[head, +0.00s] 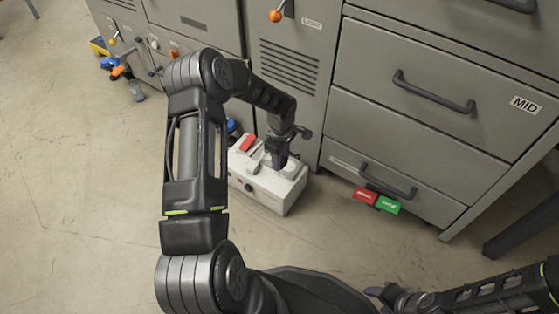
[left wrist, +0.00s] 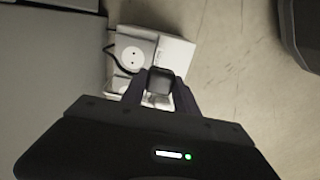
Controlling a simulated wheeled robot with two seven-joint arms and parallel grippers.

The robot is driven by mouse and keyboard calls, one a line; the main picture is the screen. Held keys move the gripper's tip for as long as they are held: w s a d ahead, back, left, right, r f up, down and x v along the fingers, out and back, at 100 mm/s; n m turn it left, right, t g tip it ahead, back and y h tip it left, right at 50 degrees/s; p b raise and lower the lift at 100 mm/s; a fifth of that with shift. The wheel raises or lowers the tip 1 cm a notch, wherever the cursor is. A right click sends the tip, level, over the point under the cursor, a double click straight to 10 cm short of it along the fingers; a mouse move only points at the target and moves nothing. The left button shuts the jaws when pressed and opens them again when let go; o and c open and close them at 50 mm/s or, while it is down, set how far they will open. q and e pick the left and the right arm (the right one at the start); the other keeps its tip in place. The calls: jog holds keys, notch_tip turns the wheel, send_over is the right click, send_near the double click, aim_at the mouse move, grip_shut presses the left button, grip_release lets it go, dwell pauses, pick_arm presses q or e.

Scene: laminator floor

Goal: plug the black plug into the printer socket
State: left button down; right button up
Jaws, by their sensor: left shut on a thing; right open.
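My left gripper (head: 281,158) reaches down over a white box (head: 284,201) on the floor by the cabinets. In the left wrist view, my left gripper (left wrist: 160,88) is shut on the black plug (left wrist: 160,79), a dark block between the fingertips. A round two-hole socket (left wrist: 133,54) shows on the box's top, beyond the plug and to its left. A second socket (left wrist: 119,85) is partly hidden by the gripper. I cannot tell which socket is the printer's. The plug looks apart from the two-hole socket. My right gripper (head: 385,294) is open at the bottom of the head view.
The box carries a red part (head: 247,143) and a dark knob (head: 249,187). A dark cord (left wrist: 110,47) runs beside the socket. The floor (head: 90,210) at left is clear.

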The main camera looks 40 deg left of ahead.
pick_arm(q)
jog(key=b, duration=0.6)
send_over(289, 166)
jog(key=shift+s+f, duration=0.1)
jog(key=shift+f, duration=2)
jog(key=shift+f, duration=0.1)
jog(key=shift+f+b, duration=0.35)
jog(key=shift+b, duration=0.05)
jog(key=shift+f, duration=0.2)
jog(key=shift+f, duration=0.7)
jog(key=shift+f, duration=0.6)
dwell(1.9)
jog(key=c, duration=0.9)
grip_release()
